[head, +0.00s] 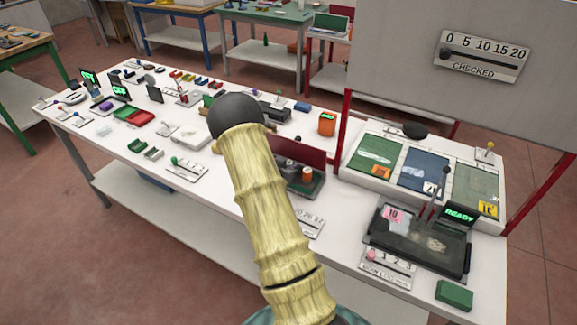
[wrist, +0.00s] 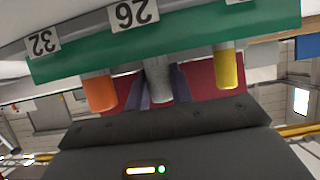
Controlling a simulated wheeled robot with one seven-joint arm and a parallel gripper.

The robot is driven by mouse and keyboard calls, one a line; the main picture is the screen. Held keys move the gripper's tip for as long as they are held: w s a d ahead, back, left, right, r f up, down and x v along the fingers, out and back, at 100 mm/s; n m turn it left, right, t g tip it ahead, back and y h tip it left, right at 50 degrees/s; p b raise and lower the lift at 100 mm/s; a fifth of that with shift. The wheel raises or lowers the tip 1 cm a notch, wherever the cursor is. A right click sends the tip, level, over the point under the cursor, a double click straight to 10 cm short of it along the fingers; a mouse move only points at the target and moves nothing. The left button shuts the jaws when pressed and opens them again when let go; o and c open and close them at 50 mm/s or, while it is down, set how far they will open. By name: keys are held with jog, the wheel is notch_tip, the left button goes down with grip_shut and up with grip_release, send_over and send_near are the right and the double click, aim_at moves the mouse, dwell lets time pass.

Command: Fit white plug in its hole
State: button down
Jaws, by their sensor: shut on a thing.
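The wrist view is upside down. In it a pale grey-white plug (wrist: 158,82) is between the two purple fingers of my gripper (wrist: 158,92), which is shut on it. The plug's far end meets the green base (wrist: 200,42); I cannot tell how deep it sits or see any hole. An orange plug (wrist: 100,92) and a yellow plug (wrist: 229,68) stand in line on either side, apart from the fingers. In the head view the green base (head: 318,187) is partly behind my arm, with the orange plug (head: 307,174) showing. My gripper is hidden there.
A red panel (head: 299,152) stands behind the base. A number plate (head: 311,222) lies in front. To the right are a dark tray (head: 405,240) with a READY screen and a three-panel rack (head: 345,178). Many small items crowd the table's left part.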

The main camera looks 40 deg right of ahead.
jog(key=c, duration=1.2)
grip_release()
jog(key=shift+c, duration=0.2)
jog(key=shift+r, duration=0.1)
jog(key=b+v, duration=0.1)
jog(key=v, duration=1.1)
